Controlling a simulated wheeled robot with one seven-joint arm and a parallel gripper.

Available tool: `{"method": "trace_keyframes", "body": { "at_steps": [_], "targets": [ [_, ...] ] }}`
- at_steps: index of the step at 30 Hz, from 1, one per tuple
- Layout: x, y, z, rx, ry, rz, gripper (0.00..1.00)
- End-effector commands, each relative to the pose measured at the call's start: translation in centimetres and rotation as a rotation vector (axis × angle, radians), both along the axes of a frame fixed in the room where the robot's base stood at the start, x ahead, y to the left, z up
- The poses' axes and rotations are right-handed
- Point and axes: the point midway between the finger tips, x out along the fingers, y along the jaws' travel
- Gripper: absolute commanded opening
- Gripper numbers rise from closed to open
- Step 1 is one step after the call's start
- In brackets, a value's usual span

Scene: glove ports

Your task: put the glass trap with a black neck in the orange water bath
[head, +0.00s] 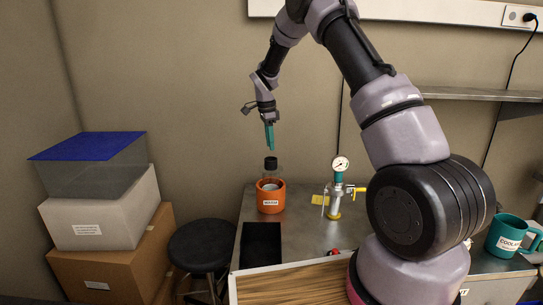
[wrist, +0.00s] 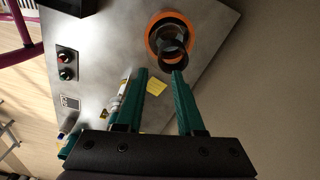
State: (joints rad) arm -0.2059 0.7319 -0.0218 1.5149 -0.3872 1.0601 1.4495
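The glass trap with a black neck (head: 271,163) stands upright in the orange water bath (head: 270,203), its neck and clear upper part showing above the rim. Its lower part is hidden by the bath wall. In the wrist view the trap's dark round neck (wrist: 173,58) shows inside the orange ring of the bath (wrist: 152,37). My gripper (head: 270,138) is above the trap, fingers pointing down and apart from it. The wrist view shows the two teal fingers spread with nothing between them (wrist: 161,72).
A valve with a gauge (head: 339,165) stands on the metal bench right of the bath. A black recess or tray (head: 261,243) lies in front of the bath. A teal mug (head: 512,236) is at the right. A stool (head: 201,248) and stacked boxes (head: 100,222) are at the left.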

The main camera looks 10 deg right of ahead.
Motion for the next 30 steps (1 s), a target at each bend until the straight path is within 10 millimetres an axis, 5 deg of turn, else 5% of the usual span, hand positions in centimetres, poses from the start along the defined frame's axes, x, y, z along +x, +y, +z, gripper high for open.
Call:
{"method": "trace_keyframes", "body": {
  "at_steps": [8,14,21,30],
  "targets": [
    [-0.2,0.2,3.2,0.003,-0.003,0.006,0.37],
    [-2.5,-0.9,9.0,0.039,-0.049,0.102,0.37],
    [-9.2,-3.0,18.2,0.087,-0.154,0.324,0.37],
    [-19.7,-5.1,25.8,0.087,-0.305,0.603,0.37]
  ]
}}
